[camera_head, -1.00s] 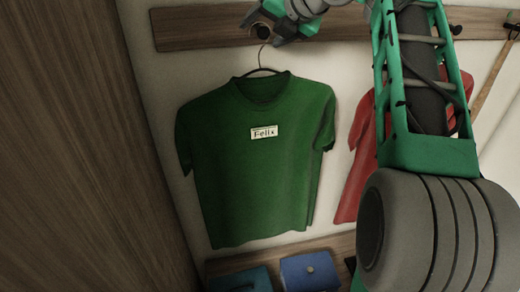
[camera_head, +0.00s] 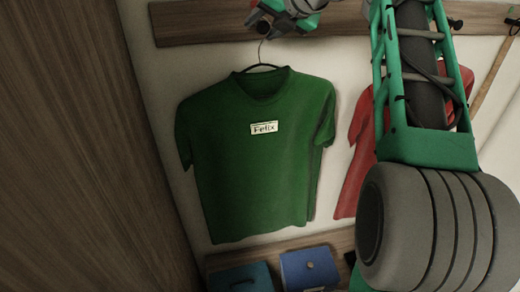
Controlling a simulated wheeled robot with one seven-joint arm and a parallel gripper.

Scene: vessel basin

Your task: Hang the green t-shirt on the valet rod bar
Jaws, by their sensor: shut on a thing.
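The green t-shirt (camera_head: 255,185) hangs on a dark hanger (camera_head: 261,67) at the centre left, with a white "Felix" label (camera_head: 264,127) on its chest. It hangs nearly upright in front of the pale wall. My gripper (camera_head: 264,24) is at the top of the hanger, in front of the wooden rail, and is shut on the hanger's hook. The hook's upper end is hidden by the gripper. I cannot make out a valet rod bar for certain.
A wooden rail (camera_head: 200,24) with dark pegs (camera_head: 456,24) crosses the wall. A red garment (camera_head: 355,165) hangs to the right, partly behind my arm. A teal box (camera_head: 240,279) and a blue box (camera_head: 310,268) stand below the shirt. A brown wooden panel (camera_head: 90,150) fills the left.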

